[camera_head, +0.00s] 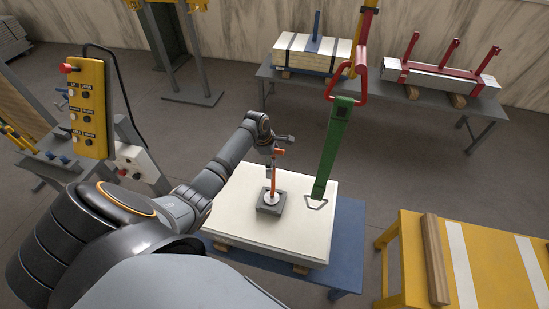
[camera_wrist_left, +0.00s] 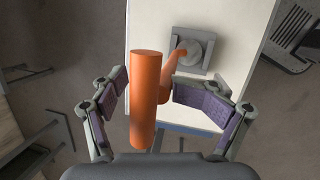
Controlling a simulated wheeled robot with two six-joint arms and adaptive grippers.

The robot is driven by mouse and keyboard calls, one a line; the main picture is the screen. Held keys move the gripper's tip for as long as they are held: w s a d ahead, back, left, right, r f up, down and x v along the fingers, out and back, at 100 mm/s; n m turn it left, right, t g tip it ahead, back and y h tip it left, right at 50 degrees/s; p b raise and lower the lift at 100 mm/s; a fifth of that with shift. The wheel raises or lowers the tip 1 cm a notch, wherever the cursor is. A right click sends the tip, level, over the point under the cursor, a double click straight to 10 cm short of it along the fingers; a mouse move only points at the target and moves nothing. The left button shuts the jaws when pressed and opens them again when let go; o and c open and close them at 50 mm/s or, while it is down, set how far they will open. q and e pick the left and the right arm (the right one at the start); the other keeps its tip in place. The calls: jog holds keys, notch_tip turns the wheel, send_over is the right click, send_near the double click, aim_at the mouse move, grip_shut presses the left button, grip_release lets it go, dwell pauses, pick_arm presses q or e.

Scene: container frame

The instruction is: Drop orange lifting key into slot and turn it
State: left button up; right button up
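The orange lifting key (camera_head: 274,180) stands roughly upright over the grey slot block (camera_head: 262,209) on the cream slab (camera_head: 235,215). Its lower end meets the block's round centre; how deep it sits cannot be told. In the left wrist view the key's thick orange handle (camera_wrist_left: 148,100) is close to the camera, and its bent shaft runs to the slot block (camera_wrist_left: 176,32). My left gripper (camera_wrist_left: 160,92) is open, with its purple pads apart on either side of the handle. It also shows at the key's top in the head view (camera_head: 279,146). My right gripper is not in view.
A green strap (camera_head: 331,150) with a red hook (camera_head: 346,86) hangs beside the key and reaches a metal ring (camera_head: 316,203) on the slab. A yellow control pendant (camera_head: 90,105) is at the left. A yellow table (camera_head: 405,245) stands at the right; a grey table is behind.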

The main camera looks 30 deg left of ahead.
pick_arm(q)
jog(key=shift+f, duration=0.1)
jog(key=v, duration=0.8)
